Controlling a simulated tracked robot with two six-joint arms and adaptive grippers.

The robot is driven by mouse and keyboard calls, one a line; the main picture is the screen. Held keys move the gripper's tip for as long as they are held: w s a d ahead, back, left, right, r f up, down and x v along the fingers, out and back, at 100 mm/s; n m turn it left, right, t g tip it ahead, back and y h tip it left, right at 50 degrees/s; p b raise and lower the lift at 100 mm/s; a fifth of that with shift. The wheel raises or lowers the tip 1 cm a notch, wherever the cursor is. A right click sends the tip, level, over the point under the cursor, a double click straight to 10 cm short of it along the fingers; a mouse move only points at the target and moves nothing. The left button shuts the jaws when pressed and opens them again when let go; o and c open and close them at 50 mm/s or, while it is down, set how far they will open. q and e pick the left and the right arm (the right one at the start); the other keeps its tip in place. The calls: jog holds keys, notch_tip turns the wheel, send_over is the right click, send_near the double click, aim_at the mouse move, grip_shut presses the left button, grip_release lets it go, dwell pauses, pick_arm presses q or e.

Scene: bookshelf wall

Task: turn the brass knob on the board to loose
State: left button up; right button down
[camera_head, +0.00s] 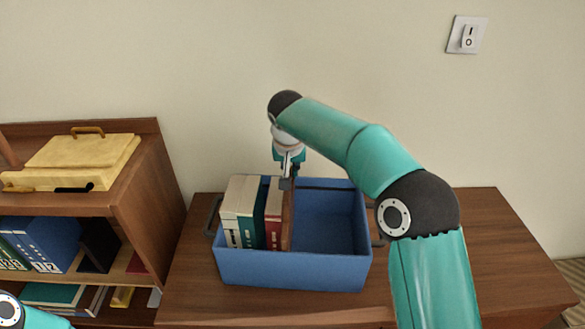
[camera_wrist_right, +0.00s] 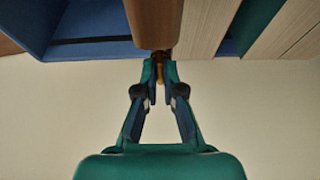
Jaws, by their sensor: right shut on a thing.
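The brown board (camera_head: 287,225) stands upright in the blue crate (camera_head: 290,273), against the right side of a row of books. My right gripper (camera_head: 287,183) is above the board's far upper end, pointing down. In the right wrist view the board (camera_wrist_right: 154,22) is close in front of the fingers. The brass knob (camera_wrist_right: 160,68) shows as a small golden piece between the fingertips of my right gripper (camera_wrist_right: 160,76), which is shut on it. The fingers hide most of the knob, so its turn position cannot be read. My left gripper is out of view.
White, green and red books (camera_head: 245,210) fill the crate's left part; its right part is empty. The crate stands on a wooden cabinet (camera_head: 190,290). A bookshelf (camera_head: 150,190) with a yellow case (camera_head: 85,160) stands left. A switch (camera_head: 468,36) is on the wall.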

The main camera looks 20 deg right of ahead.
jog(key=n+p, duration=0.1)
jog(key=n, duration=0.1)
jog(key=n+y, duration=0.1)
jog(key=n, duration=0.1)
jog(key=shift+d+r+y+p, duration=0.1)
jog(key=shift+r+y+p, duration=0.05)
jog(key=shift+y+p, duration=0.2)
jog(key=n+y+p, duration=0.1)
jog(key=n, duration=0.1)
jog(key=n+p, duration=0.2)
jog(key=shift+w+d+r+n+y, duration=0.1)
jog(key=shift+n+y, duration=0.2)
jog(key=shift+y, duration=0.05)
jog(key=n+y+p, duration=0.1)
jog(key=n+p, duration=0.1)
jog(key=n, duration=0.1)
jog(key=n+g+y+p, duration=0.1)
jog(key=n+p, duration=0.2)
jog(key=shift+w, duration=0.1)
jog(key=shift+d+n+g+p, duration=0.1)
jog(key=shift+n+g+p, duration=0.75)
jog(key=shift+n, duration=0.75)
jog(key=shift+f+y, duration=0.2)
jog(key=shift+y, duration=0.1)
